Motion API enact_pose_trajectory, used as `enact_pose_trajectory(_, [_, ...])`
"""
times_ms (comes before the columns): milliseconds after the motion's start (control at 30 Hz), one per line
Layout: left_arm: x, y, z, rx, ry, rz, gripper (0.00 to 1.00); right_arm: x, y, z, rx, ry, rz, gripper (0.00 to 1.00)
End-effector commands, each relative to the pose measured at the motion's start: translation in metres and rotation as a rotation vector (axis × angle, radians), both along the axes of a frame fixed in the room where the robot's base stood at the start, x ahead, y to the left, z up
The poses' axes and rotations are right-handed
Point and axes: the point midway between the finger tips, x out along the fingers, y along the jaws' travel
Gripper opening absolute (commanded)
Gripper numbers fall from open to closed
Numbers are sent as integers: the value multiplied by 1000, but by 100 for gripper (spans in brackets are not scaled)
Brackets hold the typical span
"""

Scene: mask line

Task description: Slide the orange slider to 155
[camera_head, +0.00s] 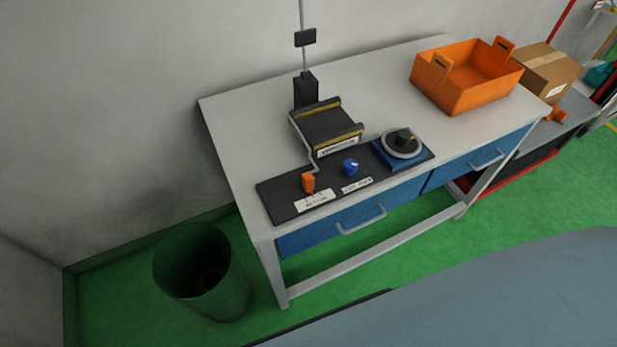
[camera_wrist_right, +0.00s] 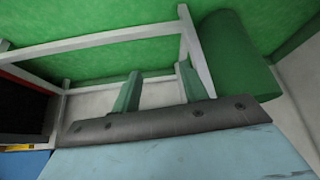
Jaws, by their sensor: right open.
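The orange slider (camera_head: 308,182) stands upright near the left end of a black control panel (camera_head: 276,201) on the workbench. A white scale label (camera_head: 314,201) lies just in front of it, with marks too small to read, so I cannot tell its setting. A blue knob (camera_head: 350,167) is to its right on the same panel. My right gripper (camera_wrist_right: 158,70) shows in the right wrist view with its two fingers apart and nothing between them. It is away from the slider, which that view does not show. Neither gripper is in the head view.
The workbench (camera_head: 376,80) holds a black roller unit (camera_head: 330,122), a dial on a blue base (camera_head: 403,143) and an orange crate (camera_head: 450,91). A cardboard box (camera_head: 543,72) stands beyond. A dark green bin (camera_head: 202,275) is left of the bench. The air above the panel is clear.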

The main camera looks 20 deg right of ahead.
Motion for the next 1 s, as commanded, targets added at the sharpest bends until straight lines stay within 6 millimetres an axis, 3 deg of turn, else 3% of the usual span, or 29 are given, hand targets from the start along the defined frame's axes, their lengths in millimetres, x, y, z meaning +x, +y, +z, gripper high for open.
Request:
enact_pose_trajectory(33, [0,0,-1,0,0,0,47,32,9,24,26,-117,-5,44])
enact_pose_trajectory(167, [0,0,-3,0,0,0,47,102,24,99,80,-417,-28,44])
enact_pose_trajectory(200, [0,0,-3,0,0,0,47,120,27,126,94,-507,-37,44])
enact_pose_trajectory(300, [0,0,-4,0,0,0,47,153,29,192,120,-714,-63,44])
enact_pose_trajectory(400, [0,0,-5,0,0,0,47,172,27,248,137,-877,-86,44])
enact_pose_trajectory(500, [0,0,-5,0,0,0,47,181,25,287,145,-984,-103,44])
enact_pose_trajectory(600, [0,0,-6,0,0,0,47,184,23,306,148,-1038,-113,44])
enact_pose_trajectory(767, [0,0,-6,0,0,0,47,197,23,312,150,-1056,-116,44])
enact_pose_trajectory(1000, [0,0,-8,0,0,0,47,244,27,312,150,-1055,-117,44])
